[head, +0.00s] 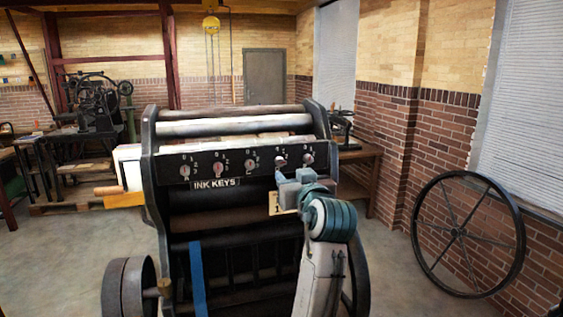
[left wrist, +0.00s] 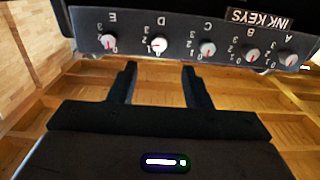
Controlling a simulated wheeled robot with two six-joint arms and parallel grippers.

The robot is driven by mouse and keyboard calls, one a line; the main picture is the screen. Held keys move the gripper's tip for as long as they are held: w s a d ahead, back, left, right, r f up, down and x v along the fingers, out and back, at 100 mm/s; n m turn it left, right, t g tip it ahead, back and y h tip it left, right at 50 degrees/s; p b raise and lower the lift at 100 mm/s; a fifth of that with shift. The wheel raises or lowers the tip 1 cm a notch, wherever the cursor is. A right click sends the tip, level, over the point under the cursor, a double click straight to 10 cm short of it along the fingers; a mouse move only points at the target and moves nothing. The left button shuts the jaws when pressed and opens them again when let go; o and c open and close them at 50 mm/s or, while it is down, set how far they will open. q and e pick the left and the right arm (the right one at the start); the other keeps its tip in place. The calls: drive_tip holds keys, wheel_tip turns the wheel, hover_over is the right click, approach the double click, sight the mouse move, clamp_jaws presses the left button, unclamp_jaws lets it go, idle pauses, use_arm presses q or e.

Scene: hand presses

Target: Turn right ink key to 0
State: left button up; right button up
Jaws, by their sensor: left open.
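The press's black ink key panel (head: 240,163) carries a row of round pale knobs and an INK KEYS label. The rightmost key, E (head: 308,158), is at the panel's right end; in the left wrist view, which is upside down, key E (left wrist: 109,42) is at the far left with a red mark. Its exact reading is too small to tell. Key D (left wrist: 158,45) lies ahead of the gap between my left fingers. My left gripper (head: 287,176) is open and empty, just below and in front of the panel's right part. My right gripper is not in view.
The press rollers (head: 235,125) lie behind the panel. A yellow card (head: 282,203) is partly hidden by my left gripper. A large spoked wheel (head: 468,235) leans at the brick wall on the right. Floor is clear between press and wheel.

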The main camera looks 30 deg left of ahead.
sight(281, 163)
use_arm(q)
drive_tip(key=p+x, duration=0.4)
drive_tip(key=x, duration=0.5)
drive_tip(key=shift+w+a, duration=0.15)
drive_tip(key=shift+w+a+f, duration=0.1)
drive_tip(key=shift+w+a, duration=0.15)
drive_tip(key=shift+c, duration=0.2)
clamp_jaws()
